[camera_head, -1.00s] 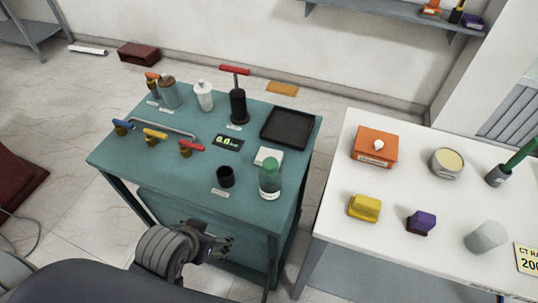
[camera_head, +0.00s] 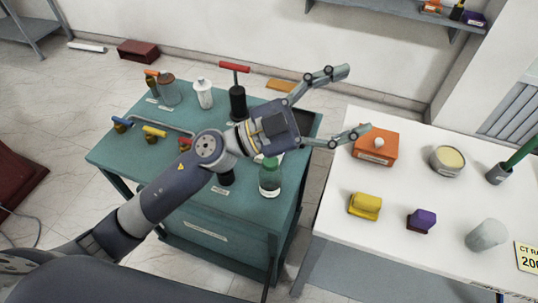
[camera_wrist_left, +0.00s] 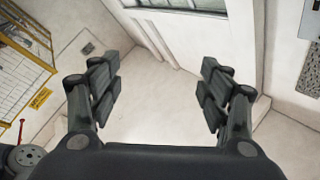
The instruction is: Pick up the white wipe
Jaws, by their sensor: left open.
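A small white tuft, which looks like the white wipe (camera_head: 379,142), sticks out of the top of an orange box (camera_head: 376,153) on the white table. My left gripper (camera_head: 350,103) is open and empty, with its fingers pointing right over the gap between the tables. Its lower fingertip overlaps the box's upper left edge in the head view; I cannot tell its height above it. The left wrist view shows the open fingers (camera_wrist_left: 160,85) with only wall and floor between them, and no box. My right gripper is not in view.
The white table (camera_head: 333,215) also holds a yellow block (camera_head: 365,206), a purple block (camera_head: 422,220), a round tin (camera_head: 447,161) and a frosted cylinder (camera_head: 486,235). The teal cabinet (camera_head: 150,180) carries a green-capped bottle (camera_head: 270,178) and a red-handled pump (camera_head: 237,100).

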